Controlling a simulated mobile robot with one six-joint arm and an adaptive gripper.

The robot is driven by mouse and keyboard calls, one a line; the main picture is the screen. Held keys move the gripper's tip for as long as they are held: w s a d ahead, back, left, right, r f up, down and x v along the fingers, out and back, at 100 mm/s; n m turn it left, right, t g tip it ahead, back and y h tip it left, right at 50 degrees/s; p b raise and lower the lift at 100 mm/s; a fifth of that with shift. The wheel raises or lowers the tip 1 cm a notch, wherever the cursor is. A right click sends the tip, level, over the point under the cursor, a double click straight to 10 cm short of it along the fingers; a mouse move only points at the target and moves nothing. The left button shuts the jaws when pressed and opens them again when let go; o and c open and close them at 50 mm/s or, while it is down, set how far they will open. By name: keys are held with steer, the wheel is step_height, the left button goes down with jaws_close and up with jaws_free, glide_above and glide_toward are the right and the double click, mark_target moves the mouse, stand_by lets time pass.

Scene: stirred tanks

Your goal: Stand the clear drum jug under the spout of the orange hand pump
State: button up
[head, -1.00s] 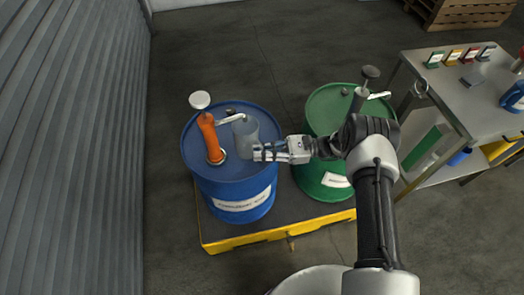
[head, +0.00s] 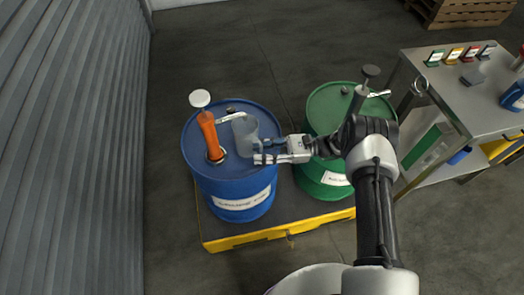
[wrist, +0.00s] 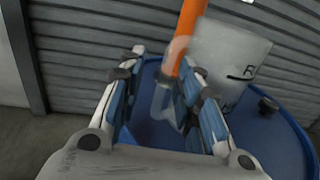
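The clear drum jug (head: 245,136) is at the right part of the blue drum's lid, right of the orange hand pump (head: 208,136). Its mouth is close to the end of the pump's pale spout (head: 231,118); I cannot tell whether it lies squarely beneath. The jug looks slightly tilted. In the wrist view the jug (wrist: 232,50) is right of the fingers, its handle (wrist: 163,98) showing between them, with the orange pump (wrist: 188,32) behind. My gripper (head: 262,151) is open at the jug's right side; it also shows in the wrist view (wrist: 163,82) with its fingers apart.
The blue drum (head: 235,188) and a green drum (head: 322,178) with its own grey pump (head: 358,98) stand on a yellow-edged pallet (head: 265,237). A metal bench (head: 462,95) with small items is at the right. A corrugated wall (head: 75,140) rises at the left.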

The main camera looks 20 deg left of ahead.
steer(key=v, duration=1.2)
